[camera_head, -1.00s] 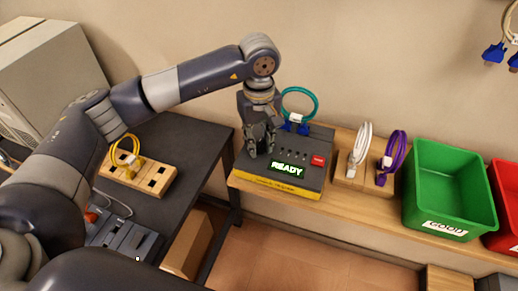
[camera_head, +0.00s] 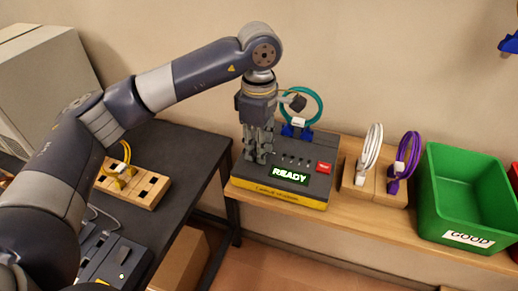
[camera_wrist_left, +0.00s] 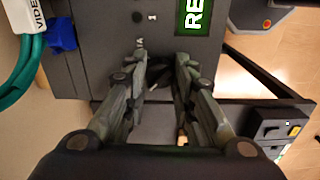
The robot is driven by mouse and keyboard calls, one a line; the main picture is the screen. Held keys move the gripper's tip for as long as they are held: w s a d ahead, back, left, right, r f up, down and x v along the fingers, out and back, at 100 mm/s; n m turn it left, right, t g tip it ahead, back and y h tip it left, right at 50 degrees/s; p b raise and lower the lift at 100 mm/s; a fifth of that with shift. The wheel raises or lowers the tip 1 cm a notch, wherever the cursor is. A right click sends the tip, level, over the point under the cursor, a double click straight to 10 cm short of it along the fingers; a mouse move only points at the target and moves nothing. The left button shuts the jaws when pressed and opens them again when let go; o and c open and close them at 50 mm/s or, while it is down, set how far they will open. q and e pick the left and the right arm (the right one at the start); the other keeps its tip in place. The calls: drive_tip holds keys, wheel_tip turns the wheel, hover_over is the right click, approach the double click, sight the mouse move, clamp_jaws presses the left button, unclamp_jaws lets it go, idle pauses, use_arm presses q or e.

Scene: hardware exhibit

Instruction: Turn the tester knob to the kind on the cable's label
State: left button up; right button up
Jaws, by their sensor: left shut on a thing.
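The tester (camera_head: 318,151) is a dark grey box with a yellow front, a lit green READY screen (camera_head: 289,175) and a red button (camera_head: 324,168). My left gripper (camera_head: 257,160) points down at the left part of its top, shut on the knob. The knob is mostly hidden; a dark part shows between the fingers (camera_wrist_left: 163,72) in the left wrist view. The teal cable (camera_head: 318,97) stands in a loop at the tester's back, its blue plugs at the box. Its white label (camera_wrist_left: 22,16) reads VIDE, cut off by the frame. My right gripper is out of view.
Right of the tester stand wooden blocks with a white cable (camera_head: 371,148) and a purple cable (camera_head: 405,160), then a green GOOD bin (camera_head: 468,235). On the dark table at left, a wooden block (camera_head: 155,190) holds a yellow cable (camera_head: 124,165). A beige cabinet stands far left.

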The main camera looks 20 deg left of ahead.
use_arm(q)
drive_tip(key=shift+n, duration=0.4)
drive_tip(key=o, duration=1.1)
drive_tip(key=shift+r, duration=0.1)
wheel_tip(320, 180, up, 12)
drive_tip(key=shift+f, duration=0.1)
